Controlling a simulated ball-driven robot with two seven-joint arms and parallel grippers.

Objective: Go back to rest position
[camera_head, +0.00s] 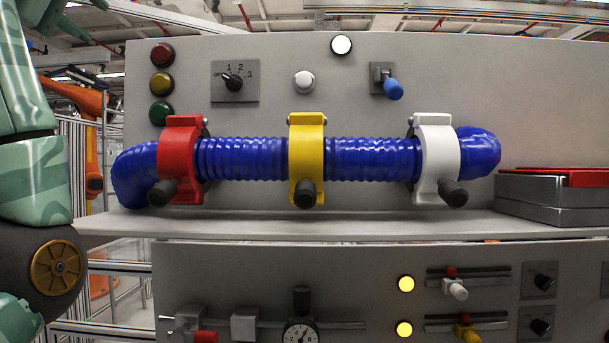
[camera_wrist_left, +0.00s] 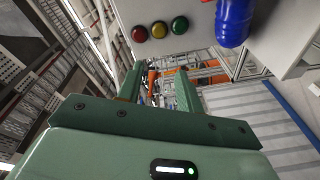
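My left gripper (camera_wrist_left: 159,78) shows in the left wrist view with its two green fingers apart and nothing between them. It points toward the side of the drive unit and the open hall behind it, away from any handle. In the head view my left arm fills the left edge, left of the unit's panel (camera_head: 450,75), and its fingertips cannot be made out there. My right arm and gripper are in neither view.
A blue corrugated hose (camera_head: 240,158) runs through red (camera_head: 181,150), yellow (camera_head: 306,135) and white (camera_head: 436,135) clamps above a grey shelf (camera_head: 330,225). A grey case (camera_head: 545,190) stands at right. Below are sliders, a gauge (camera_head: 301,335) and lit yellow lamps (camera_head: 406,284).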

